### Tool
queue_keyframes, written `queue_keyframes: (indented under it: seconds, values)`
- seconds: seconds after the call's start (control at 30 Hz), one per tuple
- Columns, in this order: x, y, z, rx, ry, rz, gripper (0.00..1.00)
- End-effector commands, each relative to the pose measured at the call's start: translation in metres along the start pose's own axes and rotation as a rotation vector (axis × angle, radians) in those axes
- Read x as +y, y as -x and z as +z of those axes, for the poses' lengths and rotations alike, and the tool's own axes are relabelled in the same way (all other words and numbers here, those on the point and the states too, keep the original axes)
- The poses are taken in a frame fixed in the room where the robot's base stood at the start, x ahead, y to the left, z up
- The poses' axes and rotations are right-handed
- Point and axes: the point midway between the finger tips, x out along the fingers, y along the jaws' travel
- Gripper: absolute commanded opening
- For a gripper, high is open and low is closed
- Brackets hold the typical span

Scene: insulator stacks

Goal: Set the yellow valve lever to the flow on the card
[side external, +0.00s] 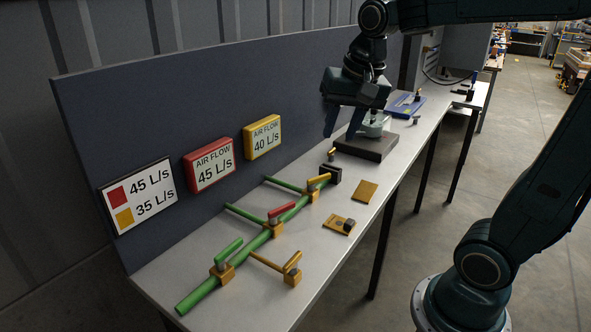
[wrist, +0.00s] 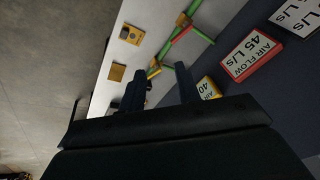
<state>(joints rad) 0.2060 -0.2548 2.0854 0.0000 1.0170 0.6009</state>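The white card (side external: 138,195) on the back panel pairs a red square with 45 L/s and a yellow square with 35 L/s. The yellow display (side external: 262,137) reads AIR FLOW 40 L/s. The red display (side external: 210,164) reads 45 L/s. The yellow valve lever (side external: 318,179) sits on a brass valve near the far end of the green pipe (side external: 245,249). My gripper (side external: 341,134) is open and empty, above and beyond that lever. In the wrist view its two fingers (wrist: 159,70) stand apart, with the yellow lever (wrist: 155,69) small between and beyond their tips.
A red lever (side external: 282,210) and a green lever (side external: 229,251) sit on the same pipe. A brass lever (side external: 292,262) stands on a side branch. A dark block (side external: 366,146) with a metal part lies under my gripper. Two brass plates (side external: 364,191) (side external: 339,224) lie toward the front edge.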

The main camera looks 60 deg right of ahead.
Motion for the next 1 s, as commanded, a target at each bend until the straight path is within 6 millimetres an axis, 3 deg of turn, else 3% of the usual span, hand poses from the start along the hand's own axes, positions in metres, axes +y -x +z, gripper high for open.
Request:
queue_keyframes:
  seconds: [0.3, 0.6, 0.8, 1.0]
  values:
    - [-0.002, -0.033, -0.073, -0.057, -0.399, 0.088, 0.33]
    - [0.012, -0.078, -0.137, -0.092, -0.773, 0.178, 0.33]
    - [0.03, -0.113, -0.173, -0.107, -1.008, 0.24, 0.33]
    - [0.044, -0.136, -0.192, -0.112, -1.158, 0.281, 0.33]
